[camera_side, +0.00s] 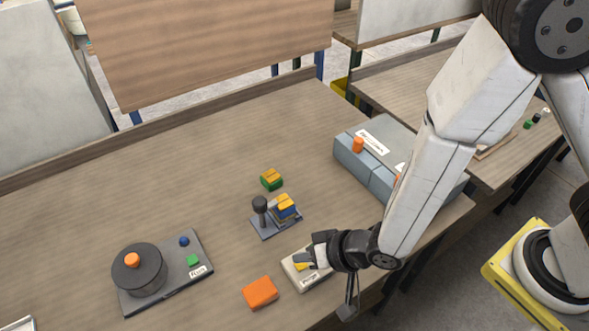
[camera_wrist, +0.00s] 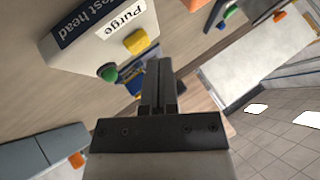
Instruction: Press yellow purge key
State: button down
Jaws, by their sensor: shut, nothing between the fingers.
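The yellow purge key (camera_wrist: 136,41) sits on a pale control box (camera_wrist: 75,42) beside the "Purge" label in the wrist view. A green key (camera_wrist: 107,72) sits on the same box near the "Test head" label. In the side view the yellow key (camera_side: 301,266) shows just below my fingertips on the small pale box (camera_side: 312,281). My gripper (camera_side: 304,258) is shut and empty, low over this box. In the wrist view the closed fingers (camera_wrist: 158,66) lie just right of and below the yellow key. I cannot tell whether they touch it.
An orange block (camera_side: 260,292) lies left of the box. A small stand (camera_side: 265,229) with a dark-knobbed post and a blue-yellow block is behind. A green-yellow block (camera_side: 271,180), a round turntable unit (camera_side: 139,275) and a blue-grey case (camera_side: 350,165) share the wooden table.

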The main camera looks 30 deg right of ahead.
aim_at(304, 266)
jog(key=shift+f, duration=0.9)
dwell(1.3)
jog(key=shift+r, duration=0.9)
dwell(0.3)
jog(key=shift+r, duration=2.5)
